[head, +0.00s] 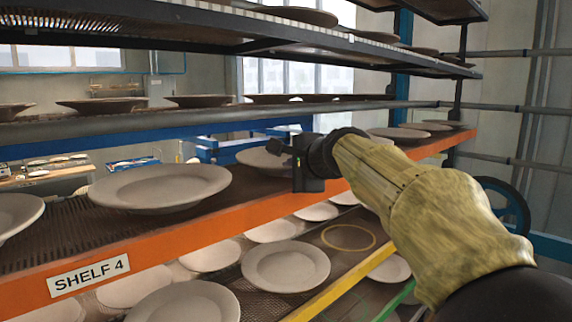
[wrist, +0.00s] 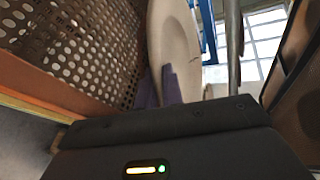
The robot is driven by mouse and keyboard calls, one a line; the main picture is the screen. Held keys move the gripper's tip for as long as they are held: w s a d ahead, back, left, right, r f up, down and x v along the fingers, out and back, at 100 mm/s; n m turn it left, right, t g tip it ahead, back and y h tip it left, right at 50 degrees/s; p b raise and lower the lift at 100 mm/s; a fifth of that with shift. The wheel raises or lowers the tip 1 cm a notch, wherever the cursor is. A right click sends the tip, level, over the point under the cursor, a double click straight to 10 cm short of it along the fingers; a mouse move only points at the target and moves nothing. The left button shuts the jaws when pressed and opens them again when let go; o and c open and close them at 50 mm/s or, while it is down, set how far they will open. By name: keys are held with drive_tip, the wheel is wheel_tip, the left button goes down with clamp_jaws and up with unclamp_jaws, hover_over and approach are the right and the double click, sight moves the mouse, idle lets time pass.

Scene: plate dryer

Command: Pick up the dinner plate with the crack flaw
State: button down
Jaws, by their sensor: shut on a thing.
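My gripper (head: 297,166) is at the orange-edged shelf 4, to the right of the large plate. In the wrist view its purple fingers (wrist: 160,90) are shut on the rim of a beige dinner plate (wrist: 176,38). A thin dark mark shows on that plate, but it is too small to be sure it is a crack. In the head view the held plate (head: 258,159) is partly hidden behind my gripper. I cannot tell whether it still touches the shelf.
A large plate (head: 160,186) sits on shelf 4 (head: 150,256) to the left of my gripper. Further plates (head: 400,134) lie on it at the right. A rack shelf (head: 230,110) passes close above. Several plates (head: 286,266) lie on the lower tier.

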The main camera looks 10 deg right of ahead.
drive_tip(key=shift+r, duration=0.1)
drive_tip(key=shift+r, duration=4.95)
